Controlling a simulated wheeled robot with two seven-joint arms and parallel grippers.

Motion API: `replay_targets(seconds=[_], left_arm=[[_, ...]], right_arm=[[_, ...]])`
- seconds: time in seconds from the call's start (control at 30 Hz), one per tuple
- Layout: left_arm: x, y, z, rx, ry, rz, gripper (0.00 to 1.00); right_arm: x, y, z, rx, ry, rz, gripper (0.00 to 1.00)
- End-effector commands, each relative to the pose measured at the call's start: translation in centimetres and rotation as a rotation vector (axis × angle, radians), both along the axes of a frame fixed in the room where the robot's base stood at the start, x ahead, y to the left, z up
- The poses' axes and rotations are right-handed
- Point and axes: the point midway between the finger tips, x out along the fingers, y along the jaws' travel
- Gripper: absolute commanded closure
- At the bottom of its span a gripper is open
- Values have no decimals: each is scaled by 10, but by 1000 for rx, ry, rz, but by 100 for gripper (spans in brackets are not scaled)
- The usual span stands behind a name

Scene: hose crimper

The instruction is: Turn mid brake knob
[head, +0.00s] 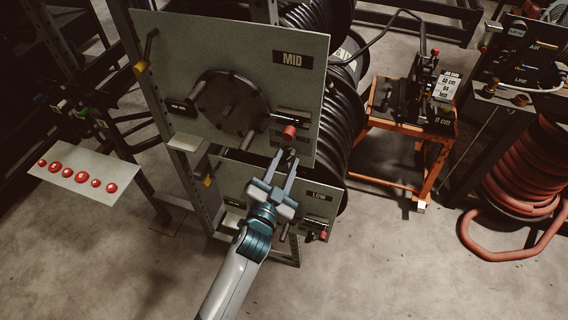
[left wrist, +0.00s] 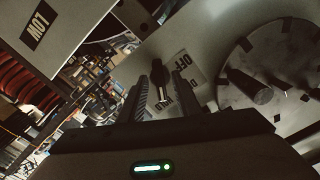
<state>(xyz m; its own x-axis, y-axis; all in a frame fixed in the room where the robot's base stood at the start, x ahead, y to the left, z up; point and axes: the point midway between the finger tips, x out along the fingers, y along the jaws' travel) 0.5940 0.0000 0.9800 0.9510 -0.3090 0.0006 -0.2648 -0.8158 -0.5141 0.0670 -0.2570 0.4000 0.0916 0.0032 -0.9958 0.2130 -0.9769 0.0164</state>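The MID panel (head: 240,50) is a pale upright plate with a dark round hub plate and a red-tipped handle (head: 289,131) at its lower right. The mid brake knob (head: 291,152) is a small dark knob near the panel's lower edge, partly hidden by my fingers. It also shows in the left wrist view (left wrist: 158,74), beside OFF and HOLD lettering. My left gripper (head: 283,158) is open, its two fingers pointing at the panel on either side of the knob. I cannot tell whether either finger touches it. My right gripper is not in view.
The LOW panel (head: 318,205) sits below, behind my left gripper. Black hose reels (head: 345,110) stand behind the panels. A plate with several red buttons (head: 75,178) is at the left. An orange stand (head: 415,140) and a red hose coil (head: 515,185) are at the right.

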Motion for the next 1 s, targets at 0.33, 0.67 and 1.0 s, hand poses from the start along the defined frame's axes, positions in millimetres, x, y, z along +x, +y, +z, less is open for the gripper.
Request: replay_targets(seconds=[0.33, 0.67, 1.0], left_arm=[[-16, 5, -2, -1, 1, 1, 70], [-71, 23, -5, 1, 3, -1, 70], [-134, 43, -4, 0, 3, -1, 70]], right_arm=[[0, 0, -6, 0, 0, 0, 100], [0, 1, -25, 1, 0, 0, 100], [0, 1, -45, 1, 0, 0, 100]])
